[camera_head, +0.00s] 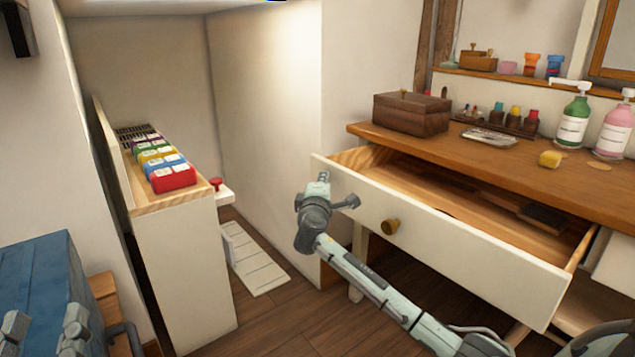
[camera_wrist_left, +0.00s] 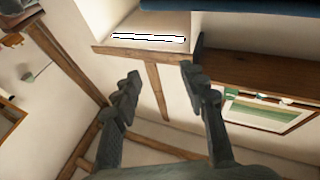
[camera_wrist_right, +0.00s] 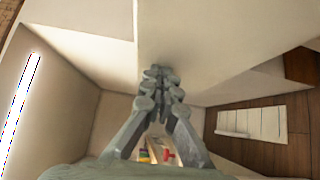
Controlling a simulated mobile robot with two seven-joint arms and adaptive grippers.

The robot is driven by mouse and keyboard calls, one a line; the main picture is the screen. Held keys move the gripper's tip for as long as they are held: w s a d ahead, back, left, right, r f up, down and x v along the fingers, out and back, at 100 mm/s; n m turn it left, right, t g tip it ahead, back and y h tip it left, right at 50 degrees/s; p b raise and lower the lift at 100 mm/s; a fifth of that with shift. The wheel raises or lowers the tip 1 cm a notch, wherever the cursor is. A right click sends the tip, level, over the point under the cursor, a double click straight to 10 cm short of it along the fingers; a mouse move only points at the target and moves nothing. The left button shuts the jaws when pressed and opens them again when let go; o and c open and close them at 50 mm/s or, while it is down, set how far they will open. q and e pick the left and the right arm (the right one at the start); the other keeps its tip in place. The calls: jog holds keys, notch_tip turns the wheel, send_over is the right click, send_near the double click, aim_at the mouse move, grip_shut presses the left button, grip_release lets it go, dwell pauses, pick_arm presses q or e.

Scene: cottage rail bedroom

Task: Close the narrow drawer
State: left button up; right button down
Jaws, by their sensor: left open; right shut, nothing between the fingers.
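My right gripper (camera_head: 323,178) is shut and empty at the left end of the drawer front. The right wrist view shows its closed fingertips (camera_wrist_right: 160,75) over the white panel; I cannot tell whether they touch it.
A white shelf unit (camera_head: 180,270) with coloured boxes stands at left, near a blue chest (camera_head: 40,290). Bare floor (camera_head: 270,315) lies between.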

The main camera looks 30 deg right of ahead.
jog(key=d, duration=0.9)
jog(key=shift+w, duration=0.25)
jog(key=b, duration=0.2)
send_over(384, 180)
jog(key=shift+w+a, duration=0.15)
jog(key=shift+a, duration=0.3)
pick_arm(q)
jog(key=shift+s+a+r+t+h, duration=0.15)
jog(key=shift+s+a+r+t, duration=0.15)
jog(key=shift+r+t, duration=0.4)
jog(key=shift+s+a+r+t+h, duration=0.15)
jog(key=shift+a+r+t, duration=0.1)
jog(key=shift+r+t, duration=0.35)
jog(key=shift+s+a+r+t+h, duration=0.1)
jog(key=shift+s+a+r+t, duration=0.2)
jog(key=shift+r+t, duration=0.4)
pick_arm(e)
jog(key=shift+d+r, duration=0.1)
jog(key=shift+d, duration=0.3)
jog(key=shift+d, duration=0.1)
